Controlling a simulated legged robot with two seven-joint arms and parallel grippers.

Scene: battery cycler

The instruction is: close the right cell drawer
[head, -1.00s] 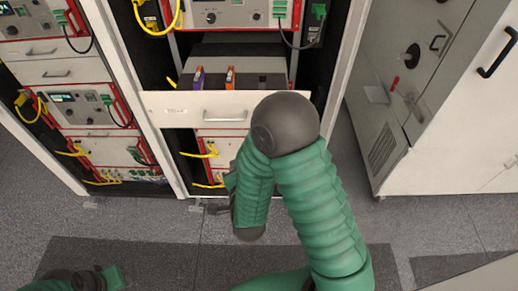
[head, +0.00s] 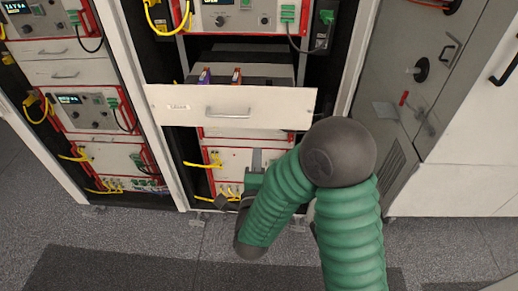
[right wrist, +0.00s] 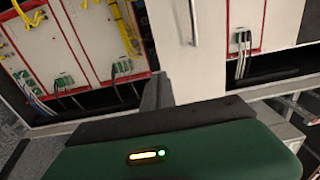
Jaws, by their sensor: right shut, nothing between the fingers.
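The right cell drawer (head: 205,97) is pulled out of the middle rack in the head view. It has a white front with a label and a handle (head: 228,115). A purple cell (head: 204,76) and an orange-topped cell (head: 236,76) stand inside it. My right gripper (head: 257,159) is shut and empty, below the drawer front near the lower instruments. My right arm hides the area right of it. In the right wrist view, a shut grey finger (right wrist: 157,92) points towards a white panel with a handle (right wrist: 193,22). My left gripper is out of view.
Red-framed instruments with yellow and black cables (head: 88,118) fill the left rack and lie above and below the drawer. A grey cabinet (head: 408,75) stands at right. Grey floor (head: 130,240) is clear in front of the racks.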

